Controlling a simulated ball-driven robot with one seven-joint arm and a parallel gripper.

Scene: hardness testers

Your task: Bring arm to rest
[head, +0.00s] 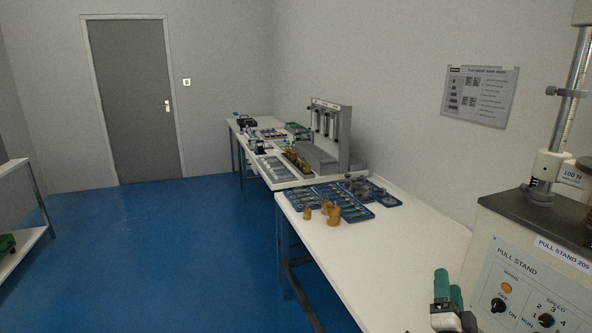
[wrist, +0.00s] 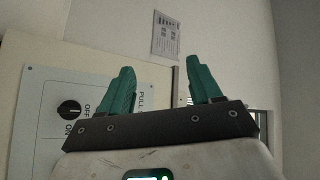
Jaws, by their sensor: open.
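My gripper (head: 449,290) shows at the bottom right of the head view, just left of the pull stand (head: 520,285) and above the near end of the white table. In the wrist view its two green fingers (wrist: 158,88) stand wide apart with nothing between them. The grey panel of the pull stand (wrist: 45,95), with a black knob, is behind and to the left of the fingers. Most of my arm is out of view.
Blue trays (head: 360,214) with small parts and brown fittings (head: 331,212) lie on the white table (head: 345,255). A grey tester rack (head: 330,130) stands farther back. A poster (head: 480,95) hangs on the wall. The blue floor (head: 150,250) at left is clear towards a grey door (head: 132,100).

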